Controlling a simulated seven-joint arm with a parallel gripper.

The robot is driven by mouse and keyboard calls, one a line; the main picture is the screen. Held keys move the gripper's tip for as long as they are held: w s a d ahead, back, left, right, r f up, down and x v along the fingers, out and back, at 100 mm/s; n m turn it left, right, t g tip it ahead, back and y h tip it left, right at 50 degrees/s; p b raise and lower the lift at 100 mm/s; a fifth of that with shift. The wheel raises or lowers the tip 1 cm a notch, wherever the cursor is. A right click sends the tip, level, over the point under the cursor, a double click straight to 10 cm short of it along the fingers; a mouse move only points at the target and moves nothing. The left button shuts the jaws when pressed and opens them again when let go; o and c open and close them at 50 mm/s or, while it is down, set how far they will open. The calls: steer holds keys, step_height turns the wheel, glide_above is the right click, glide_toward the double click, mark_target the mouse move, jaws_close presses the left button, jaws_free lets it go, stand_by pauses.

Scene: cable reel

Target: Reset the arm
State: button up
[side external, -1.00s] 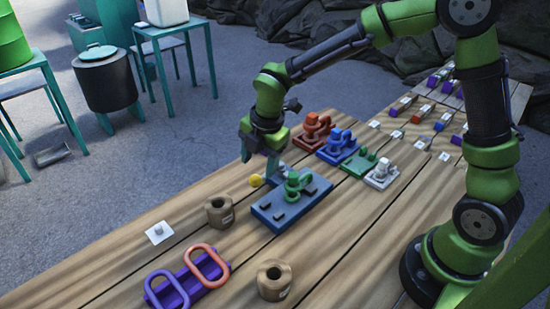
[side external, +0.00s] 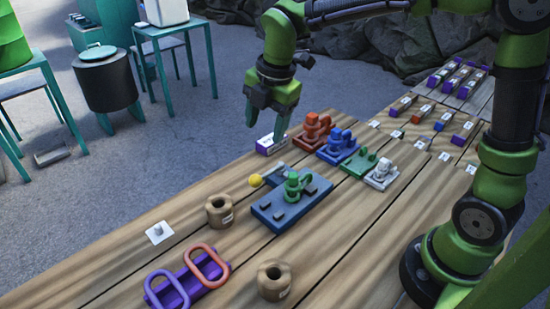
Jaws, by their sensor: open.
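My gripper (side external: 265,132) hangs open and empty above the far left edge of the wooden table (side external: 110,240). Its fingers point down, over and behind a small white and purple box (side external: 271,144). The blue board (side external: 291,205) with a green part (side external: 295,186) on it lies nearer, apart from my gripper. A yellow ball-ended grey handle (side external: 256,181) lies at the board's far left corner.
Red (side external: 312,130), blue (side external: 338,146), green (side external: 361,162) and white (side external: 381,175) fixtures stand in a row behind the board. Two brown spools (side external: 219,211) (side external: 274,280) and a purple holder with oval loops (side external: 188,279) are nearer. Several small blocks line the back right.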

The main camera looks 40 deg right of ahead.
steer(key=s+d+r+m+t, duration=0.1)
steer(key=s+d+m+t, duration=0.1)
steer(key=s+m, duration=0.6)
steer(key=s+d+r+m+t+y, duration=0.1)
steer(key=s+d+m, duration=0.4)
steer(key=m, duration=1.1)
steer(key=s+r+t, duration=0.1)
steer(key=s+t, duration=0.1)
steer(key=s, duration=0.1)
steer(key=shift+s+d+y, duration=0.2)
steer(key=shift+s+y, duration=0.1)
steer(key=shift+s, duration=0.05)
